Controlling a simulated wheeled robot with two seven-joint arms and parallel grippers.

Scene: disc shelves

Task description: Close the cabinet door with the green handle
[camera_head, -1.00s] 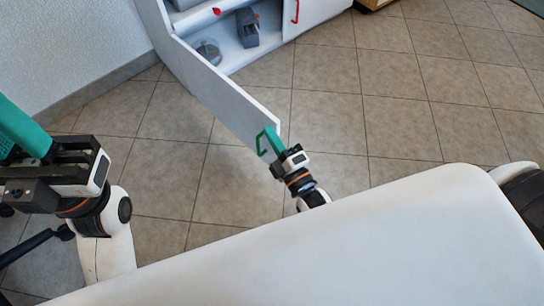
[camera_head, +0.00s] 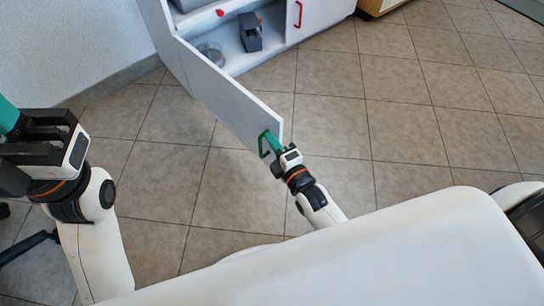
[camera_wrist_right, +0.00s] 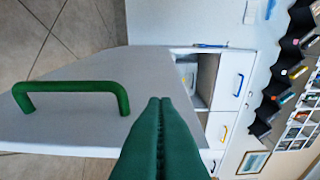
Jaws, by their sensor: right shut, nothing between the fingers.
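The white cabinet door (camera_head: 215,85) stands wide open, reaching out from the white cabinet (camera_head: 165,45) toward the lower right. Its green handle (camera_head: 263,146) is near the free end; the right wrist view shows the handle (camera_wrist_right: 70,87) too, at left on the door face (camera_wrist_right: 145,68). My right gripper (camera_head: 271,139) is shut and empty at the door's free end, close to the handle but not around it. Its green fingers (camera_wrist_right: 160,125) lie together in front of the door; contact is unclear. My left gripper (camera_head: 10,118) is at the left edge, partly cut off.
The open compartment holds a grey box-like object (camera_head: 250,32) and a round grey item (camera_head: 210,52). A closed door with a red handle (camera_head: 298,14) is to the right. The tiled floor (camera_head: 420,130) is clear. A wall (camera_head: 65,45) borders the left.

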